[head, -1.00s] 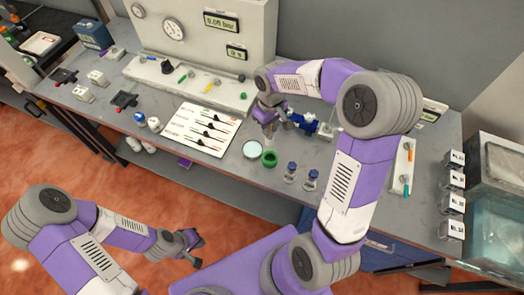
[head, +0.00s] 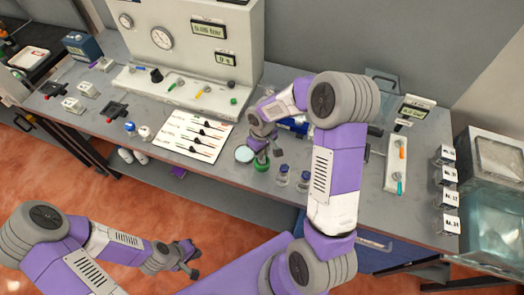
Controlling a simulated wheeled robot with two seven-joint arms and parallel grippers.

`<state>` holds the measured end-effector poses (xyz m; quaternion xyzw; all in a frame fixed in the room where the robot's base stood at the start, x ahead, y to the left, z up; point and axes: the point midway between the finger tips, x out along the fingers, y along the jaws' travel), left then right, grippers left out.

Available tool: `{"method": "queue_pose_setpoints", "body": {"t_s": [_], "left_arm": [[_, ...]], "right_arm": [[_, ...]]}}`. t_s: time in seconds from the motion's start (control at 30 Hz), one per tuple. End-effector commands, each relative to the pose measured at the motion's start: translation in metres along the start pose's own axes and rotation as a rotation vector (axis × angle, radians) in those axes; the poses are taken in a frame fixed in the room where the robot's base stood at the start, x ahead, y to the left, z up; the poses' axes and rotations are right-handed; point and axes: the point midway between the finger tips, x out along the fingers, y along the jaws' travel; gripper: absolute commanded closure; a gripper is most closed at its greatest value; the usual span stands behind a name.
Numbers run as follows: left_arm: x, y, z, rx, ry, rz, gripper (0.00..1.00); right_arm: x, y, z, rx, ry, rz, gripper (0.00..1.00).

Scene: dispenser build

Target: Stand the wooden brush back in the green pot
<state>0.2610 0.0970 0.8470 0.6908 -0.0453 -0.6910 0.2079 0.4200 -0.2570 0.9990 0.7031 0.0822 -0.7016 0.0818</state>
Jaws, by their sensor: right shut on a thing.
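The green pot (head: 261,164) stands on the grey bench, right beside a pale round dish. My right gripper (head: 258,149) points down directly over the pot, its fingertips close to the rim. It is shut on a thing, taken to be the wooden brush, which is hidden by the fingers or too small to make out. I cannot tell whether the brush is inside the pot. My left gripper (head: 190,261) is open and empty, low in front of the bench.
The pale dish (head: 244,154) is left of the pot. Small dark-capped bottles (head: 282,173) stand close on its right. A white sheet with dark tools (head: 198,135) lies to the left. The panel (head: 190,45) stands behind.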

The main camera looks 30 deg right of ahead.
Motion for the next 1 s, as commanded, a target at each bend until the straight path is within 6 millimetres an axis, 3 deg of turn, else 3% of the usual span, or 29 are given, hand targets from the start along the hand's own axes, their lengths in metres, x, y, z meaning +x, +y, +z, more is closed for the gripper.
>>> {"method": "queue_pose_setpoints", "body": {"t_s": [0.23, 0.27, 0.4, 0.77, 0.87, 1.0], "left_arm": [[0.004, -0.002, 0.0, 0.0, 0.0, 0.0, 1.0], [0.004, -0.002, 0.0, 0.0, 0.0, 0.0, 1.0], [0.003, -0.001, 0.0, 0.0, 0.0, 0.0, 1.0], [0.0, 0.0, 0.0, 0.0, 0.0, 0.0, 1.0], [-0.002, 0.001, 0.0, 0.0, 0.0, 0.0, 1.0], [-0.003, 0.001, 0.0, 0.0, 0.0, 0.0, 1.0]], "right_arm": [[0.004, 0.0, 0.0, 0.0, 0.0, 0.0, 1.0], [0.004, 0.0, 0.0, 0.0, 0.0, 0.0, 0.78], [0.003, 0.0, 0.0, 0.0, 0.0, 0.0, 0.57], [-0.001, 0.0, 0.0, 0.0, 0.0, 0.0, 0.56], [-0.011, 0.0, -0.001, 0.0, 0.003, 0.001, 0.56], [-0.04, 0.001, -0.001, 0.001, 0.005, 0.002, 0.56]]}}
